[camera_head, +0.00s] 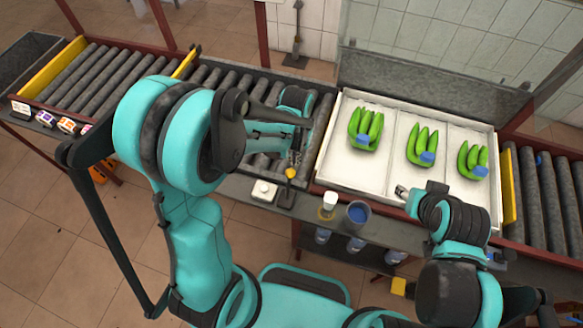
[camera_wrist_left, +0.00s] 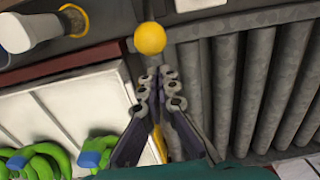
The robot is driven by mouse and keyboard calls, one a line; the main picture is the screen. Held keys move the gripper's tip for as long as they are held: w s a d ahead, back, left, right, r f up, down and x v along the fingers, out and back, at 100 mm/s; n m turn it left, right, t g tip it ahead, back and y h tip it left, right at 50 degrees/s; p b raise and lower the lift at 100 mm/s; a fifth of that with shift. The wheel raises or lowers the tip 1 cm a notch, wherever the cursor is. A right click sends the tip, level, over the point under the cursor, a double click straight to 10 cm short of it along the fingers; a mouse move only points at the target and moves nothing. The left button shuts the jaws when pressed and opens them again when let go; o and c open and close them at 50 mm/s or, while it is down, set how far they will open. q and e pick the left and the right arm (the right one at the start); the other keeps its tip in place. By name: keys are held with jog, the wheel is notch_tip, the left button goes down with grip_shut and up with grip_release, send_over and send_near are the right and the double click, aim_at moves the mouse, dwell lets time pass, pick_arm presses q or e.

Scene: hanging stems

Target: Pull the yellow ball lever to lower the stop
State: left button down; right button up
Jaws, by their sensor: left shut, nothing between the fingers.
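The yellow ball (camera_head: 291,173) tops a short lever on a dark base (camera_head: 286,199) at the front edge of the roller conveyor. The ball also shows in the left wrist view (camera_wrist_left: 149,39), just beyond the fingertips. My left gripper (camera_head: 294,157) is shut and empty, close to the ball; a small gap shows in the left wrist view (camera_wrist_left: 160,73). A yellow plate (camera_head: 185,63) stands across the rollers at the left; I cannot tell whether it is the stop. My right gripper (camera_head: 402,192) is over the tray's front edge, its fingers too small to read.
A white divided tray (camera_head: 330,178) holds green banana bunches (camera_head: 366,128) with blue bands. A white button box (camera_head: 264,191), a white-topped item (camera_head: 329,203) and a blue cup (camera_head: 357,213) stand along the front ledge. A clear panel rises behind the tray.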

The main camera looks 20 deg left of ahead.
aim_at(287, 191)
pick_arm(q)
jog(key=shift+f, duration=0.15)
notch_tip(287, 191, down, 3)
jog(key=b, duration=0.3)
dwell(0.5)
jog(key=shift+s+a, duration=0.15)
jog(key=shift+s, duration=4.4)
jog(key=shift+w, duration=0.7)
jog(key=shift+r, duration=0.25)
notch_tip(287, 191, up, 10)
jog(key=p, duration=0.8)
